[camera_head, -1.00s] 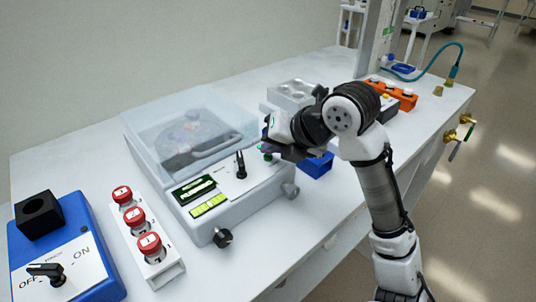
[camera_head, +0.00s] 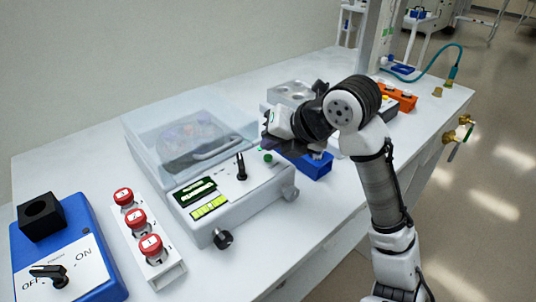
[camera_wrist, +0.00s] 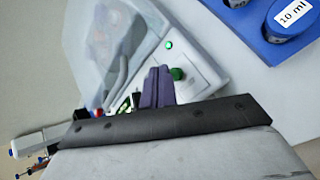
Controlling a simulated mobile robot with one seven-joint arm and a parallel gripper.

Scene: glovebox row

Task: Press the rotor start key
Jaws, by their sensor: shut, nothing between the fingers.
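The grey-white rotor machine (camera_head: 222,222) stands on the bench with its clear lid (camera_head: 190,130) down. A round green key (camera_head: 268,157) sits on its front panel and shows in the wrist view (camera_wrist: 177,74). A smaller green light (camera_wrist: 169,45) shows in the wrist view. My gripper (camera_head: 267,143) is shut and empty, with its purple-grey fingertips (camera_wrist: 158,74) beside the green key in the wrist picture. In the head view the fingertips are just above the key, seemingly apart from it. The exact gap cannot be told.
A black lever (camera_head: 240,166) and green display (camera_head: 195,191) are left of the key. A blue rack (camera_head: 314,167) stands close on the right. Red-capped vials in a white rack (camera_head: 175,268) and a blue switch box (camera_head: 102,270) are at left.

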